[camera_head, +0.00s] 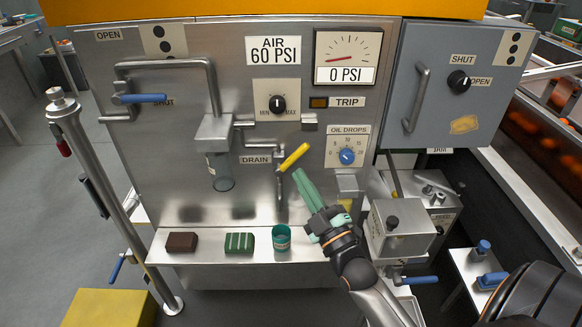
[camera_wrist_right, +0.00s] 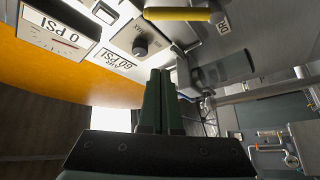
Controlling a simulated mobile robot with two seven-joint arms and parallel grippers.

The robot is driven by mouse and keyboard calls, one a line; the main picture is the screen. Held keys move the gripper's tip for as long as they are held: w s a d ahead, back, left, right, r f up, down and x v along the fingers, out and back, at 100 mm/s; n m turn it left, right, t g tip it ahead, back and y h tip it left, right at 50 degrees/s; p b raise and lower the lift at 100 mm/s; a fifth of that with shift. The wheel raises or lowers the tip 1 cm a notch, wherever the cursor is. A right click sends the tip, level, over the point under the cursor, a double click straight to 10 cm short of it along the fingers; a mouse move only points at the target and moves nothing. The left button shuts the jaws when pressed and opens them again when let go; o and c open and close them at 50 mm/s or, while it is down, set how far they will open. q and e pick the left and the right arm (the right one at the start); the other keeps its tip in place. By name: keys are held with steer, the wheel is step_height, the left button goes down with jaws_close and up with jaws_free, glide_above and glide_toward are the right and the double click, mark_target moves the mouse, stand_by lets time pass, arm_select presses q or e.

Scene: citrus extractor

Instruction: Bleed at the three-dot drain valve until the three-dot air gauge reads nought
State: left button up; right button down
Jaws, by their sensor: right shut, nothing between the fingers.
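The drain valve's yellow lever (camera_head: 294,157) sits right of the DRAIN label (camera_head: 256,160) and slants up to the right. It also shows at the top of the right wrist view (camera_wrist_right: 178,14). The air gauge (camera_head: 348,57) has a red needle pointing left, with a plate reading 0 PSI (camera_head: 346,74). My right gripper (camera_head: 299,173) has its green fingers shut and empty, tips just below the lever, apparently apart from it. It shows shut in the wrist view too (camera_wrist_right: 160,75). My left gripper is out of view.
A sign reads AIR 60 PSI (camera_head: 274,51). The upper-left plate (camera_head: 164,41) shows two dots; the grey cabinet's plate (camera_head: 515,48) shows three. The shelf (camera_head: 205,247) holds a brown block (camera_head: 182,243), a green block (camera_head: 239,243) and a teal cup (camera_head: 282,238). A blue-handled pipe valve (camera_head: 139,98) is left.

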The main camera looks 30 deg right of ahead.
mark_target(292, 160)
steer(key=w+r+h, duration=0.1)
steer(key=w+r, duration=0.1)
steer(key=w, duration=0.8)
arm_select(q)
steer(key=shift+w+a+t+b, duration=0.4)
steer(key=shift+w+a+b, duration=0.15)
steer(key=shift+b, duration=0.4)
arm_select(e)
steer(key=shift+g, duration=0.3)
steer(key=d+f, duration=0.1)
steer(key=s+d, duration=0.1)
steer(key=d+f, duration=0.1)
steer(key=shift+s+d+f, duration=0.3)
steer(key=shift+s+f, duration=0.05)
steer(key=shift+f, duration=0.1)
